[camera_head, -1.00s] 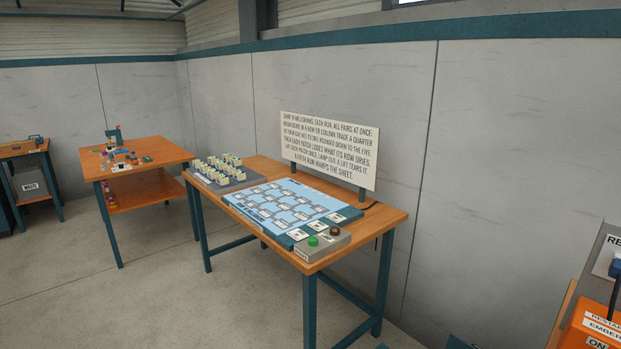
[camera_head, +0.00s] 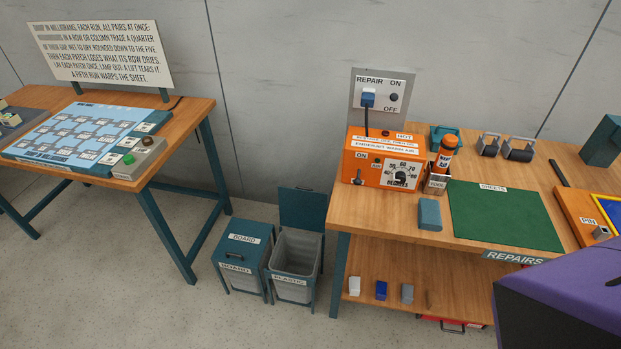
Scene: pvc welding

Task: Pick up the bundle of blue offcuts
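On the lower shelf of the repairs bench, in the head view, stands a small blue block-like piece (camera_head: 381,290). It looks like the blue offcuts, but it is too small to tell whether it is a bundle. It stands between a white piece (camera_head: 354,286) and a grey piece (camera_head: 407,293), apart from both. A brownish piece (camera_head: 430,299) stands further right. Neither of my grippers is in view.
The orange heater box (camera_head: 384,158) and a green mat (camera_head: 505,219) are on the bench top (camera_head: 380,215). A lidded board bin (camera_head: 243,262) and an open plastic bin (camera_head: 295,262) stand left of the bench. A large purple shape (camera_head: 565,295) blocks the lower right.

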